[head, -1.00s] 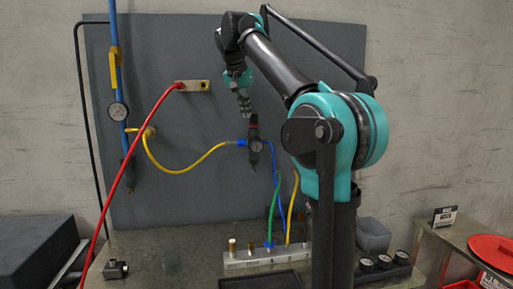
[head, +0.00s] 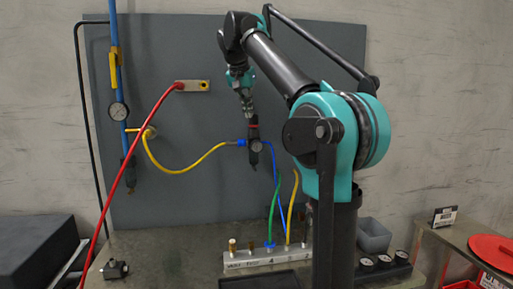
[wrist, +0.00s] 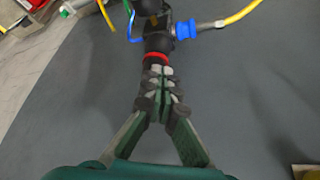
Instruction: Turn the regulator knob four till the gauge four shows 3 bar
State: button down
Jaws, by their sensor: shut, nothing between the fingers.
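A dark regulator (head: 254,134) with a red ring hangs on the grey panel. It also shows in the wrist view, where its red ring (wrist: 157,57) lies just beyond my fingertips. A small round gauge (head: 256,146) sits on its front; the dial is too small to read. My gripper (head: 249,114) points down at the regulator's top end, and in the wrist view my fingers (wrist: 158,80) are closed together with nothing between them. The fingertips hide part of the knob; I cannot tell if they touch it. No number four shows on this regulator.
A yellow hose (head: 190,170) joins the regulator's left side at a blue fitting (head: 241,142). Below stands a metal manifold (head: 240,263) with green, blue and yellow hoses.

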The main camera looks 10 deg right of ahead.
jog(key=shift+s+d, duration=0.35)
jog(key=shift+d, duration=0.4)
dwell(0.4)
notch_tip(320, 180, up, 6)
jog(key=shift+s, duration=0.4)
dwell(0.4)
jog(key=shift+a, duration=0.1)
jog(key=shift+w+d+r+n+g+y, duration=0.15)
jog(key=shift+n+g+y, duration=0.25)
jog(key=shift+n, duration=0.6)
jog(key=shift+w+d+r+n+g+y, duration=0.15)
jog(key=shift+n+g+y, duration=0.3)
jog(key=shift+n, duration=0.55)
jog(key=shift+d+r+n+g+y, duration=0.1)
jog(key=shift+r+n+g+y, duration=0.15)
jog(key=shift+n+y, duration=0.55)
